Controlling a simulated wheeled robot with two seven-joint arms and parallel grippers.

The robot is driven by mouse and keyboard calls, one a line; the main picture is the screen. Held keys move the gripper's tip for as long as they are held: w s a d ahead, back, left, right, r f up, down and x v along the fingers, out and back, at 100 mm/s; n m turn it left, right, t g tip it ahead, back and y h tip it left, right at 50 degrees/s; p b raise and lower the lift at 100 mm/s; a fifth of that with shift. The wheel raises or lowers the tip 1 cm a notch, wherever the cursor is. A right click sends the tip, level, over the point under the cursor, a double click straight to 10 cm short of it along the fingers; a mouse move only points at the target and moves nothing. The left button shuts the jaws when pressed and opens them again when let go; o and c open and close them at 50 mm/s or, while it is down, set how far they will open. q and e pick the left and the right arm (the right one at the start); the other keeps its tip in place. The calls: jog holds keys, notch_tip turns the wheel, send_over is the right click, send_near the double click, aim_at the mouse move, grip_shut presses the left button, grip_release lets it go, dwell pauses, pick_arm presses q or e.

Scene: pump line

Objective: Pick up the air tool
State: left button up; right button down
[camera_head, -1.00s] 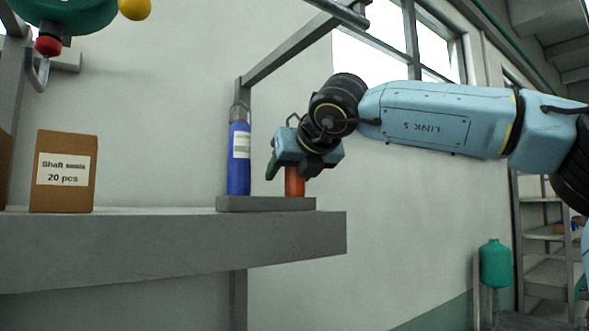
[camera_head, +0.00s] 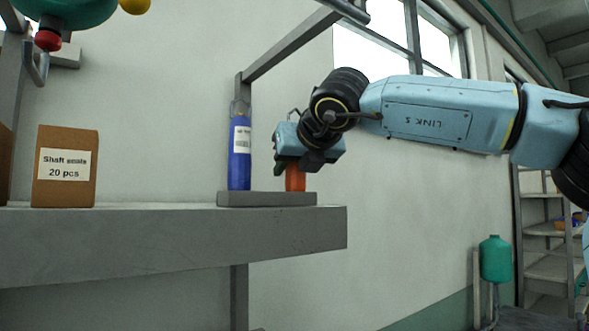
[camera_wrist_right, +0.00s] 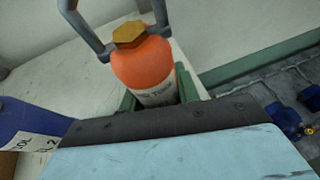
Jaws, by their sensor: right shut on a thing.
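An orange bottle (camera_head: 295,181) with a brass hex cap and a handle stands upright on a grey block (camera_head: 265,199) at the shelf's right end. In the right wrist view, the orange bottle (camera_wrist_right: 143,66) has a pale label ending in a word like "Tool". My right gripper (camera_head: 292,166) is shut on the bottle from above its middle, hiding its upper part in the head view. Green fingers of the right gripper (camera_wrist_right: 159,95) flank the bottle in the wrist view.
A blue bottle (camera_head: 239,160) stands just left on the same block; it also shows in the wrist view (camera_wrist_right: 28,125). A "Shaft seals" box (camera_head: 66,190) sits farther left on the grey shelf (camera_head: 150,245). A metal frame bar (camera_head: 290,48) runs above.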

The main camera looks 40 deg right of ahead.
jog(key=shift+r, duration=0.3)
jog(key=f+b+v, duration=0.2)
jog(key=v, duration=0.7)
jog(key=s+f+b+v, duration=0.1)
jog(key=b+v, duration=0.2)
jog(key=v, duration=0.6)
jog(key=shift+s+a+f, duration=0.25)
jog(key=shift+a+f, duration=0.05)
jog(key=shift+f, duration=0.05)
jog(key=shift+w+d, duration=0.1)
